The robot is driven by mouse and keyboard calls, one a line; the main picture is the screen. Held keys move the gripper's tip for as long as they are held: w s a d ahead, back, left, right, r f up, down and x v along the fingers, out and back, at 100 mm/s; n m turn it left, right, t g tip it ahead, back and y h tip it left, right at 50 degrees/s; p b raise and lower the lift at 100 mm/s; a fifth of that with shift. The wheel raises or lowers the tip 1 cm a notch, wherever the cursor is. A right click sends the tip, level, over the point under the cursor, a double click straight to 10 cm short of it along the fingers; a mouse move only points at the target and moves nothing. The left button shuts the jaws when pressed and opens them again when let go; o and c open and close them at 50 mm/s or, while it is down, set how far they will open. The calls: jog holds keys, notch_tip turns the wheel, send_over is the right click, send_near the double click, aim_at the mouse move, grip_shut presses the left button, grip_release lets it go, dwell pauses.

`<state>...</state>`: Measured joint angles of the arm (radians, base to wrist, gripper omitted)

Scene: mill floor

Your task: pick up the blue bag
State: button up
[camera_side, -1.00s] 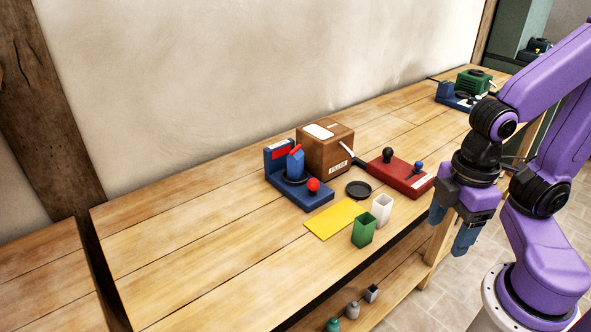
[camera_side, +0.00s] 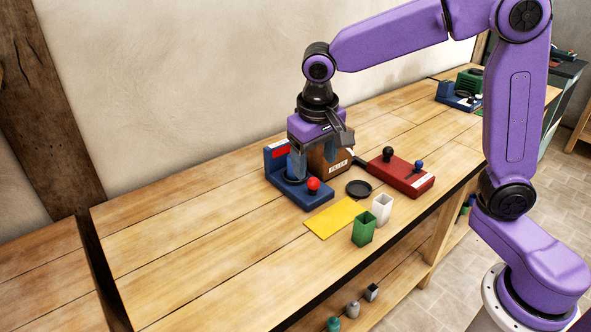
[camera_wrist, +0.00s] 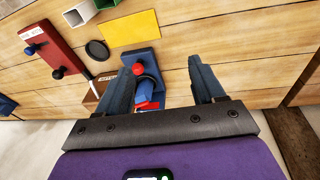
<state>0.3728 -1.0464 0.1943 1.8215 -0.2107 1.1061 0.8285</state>
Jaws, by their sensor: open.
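I cannot tell whether the left finger touches the bag.
A cardboard box (camera_side: 340,165) stands close behind my gripper. A red machine with levers (camera_side: 400,176), a black dish (camera_side: 358,188), a yellow sheet (camera_side: 333,217), a green bin (camera_side: 363,230) and a white bin (camera_side: 382,209) are nearby. The bench is clear at left.

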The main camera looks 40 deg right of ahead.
jog(key=w+d+m+h, duration=0.1)
jog(key=w+d+m, duration=0.1)
jog(key=w+m, duration=0.75)
jog(key=m+h, duration=0.2)
jog(key=m, duration=0.2)
send_over(291, 177)
notch_tip(291, 177, down, 12)
jog(key=shift+s+d+r, duration=0.1)
jog(key=shift+s+d, duration=0.05)
jog(key=shift+x, duration=2.9)
jog(key=shift+d+r, duration=0.1)
jog(key=c, duration=1.2)
